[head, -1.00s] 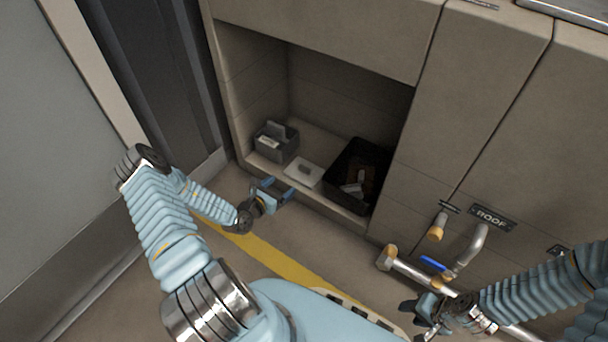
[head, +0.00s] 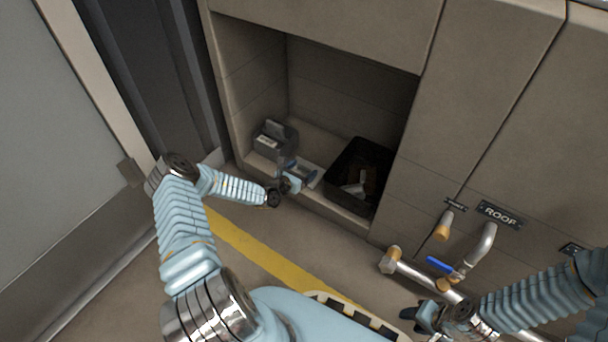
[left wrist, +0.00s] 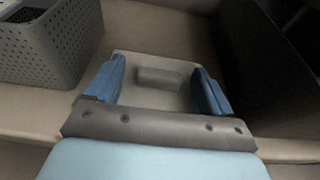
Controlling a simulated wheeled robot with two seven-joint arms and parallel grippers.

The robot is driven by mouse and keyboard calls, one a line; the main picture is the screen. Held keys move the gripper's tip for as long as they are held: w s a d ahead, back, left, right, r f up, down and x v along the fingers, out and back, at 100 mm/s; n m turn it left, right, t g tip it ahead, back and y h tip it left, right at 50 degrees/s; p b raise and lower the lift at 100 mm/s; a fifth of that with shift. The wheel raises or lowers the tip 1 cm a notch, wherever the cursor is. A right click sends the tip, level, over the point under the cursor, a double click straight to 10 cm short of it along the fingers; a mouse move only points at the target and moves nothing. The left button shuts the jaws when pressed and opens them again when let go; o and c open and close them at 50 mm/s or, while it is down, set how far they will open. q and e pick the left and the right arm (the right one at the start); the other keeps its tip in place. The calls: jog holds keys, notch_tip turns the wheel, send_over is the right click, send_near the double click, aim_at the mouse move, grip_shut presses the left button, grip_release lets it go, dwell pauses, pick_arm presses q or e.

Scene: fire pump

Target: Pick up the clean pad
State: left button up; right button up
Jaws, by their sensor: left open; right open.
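The clean pad (left wrist: 158,98) is a pale, flat square with a raised block on top. It lies on the floor of the cabinet recess, between the grey basket and the black bin. In the head view it is partly hidden behind my left gripper (head: 298,174). In the left wrist view my left gripper (left wrist: 158,85) is open, with its blue fingers in front of the pad and the raised block showing between them. I cannot tell whether the fingers touch the pad. My right gripper (head: 422,316) is at the lower right, away from the pad, open and empty.
The grey perforated basket (head: 275,138) stands left of the pad; it also shows in the left wrist view (left wrist: 50,45). The black bin (head: 350,160) with several items stands close on the right. Pipes with a blue lever (head: 440,265) stick out near my right arm.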

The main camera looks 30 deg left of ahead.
pick_arm(q)
jog(key=shift+c, duration=0.5)
jog(key=c, duration=1)
jog(key=shift+r, duration=0.15)
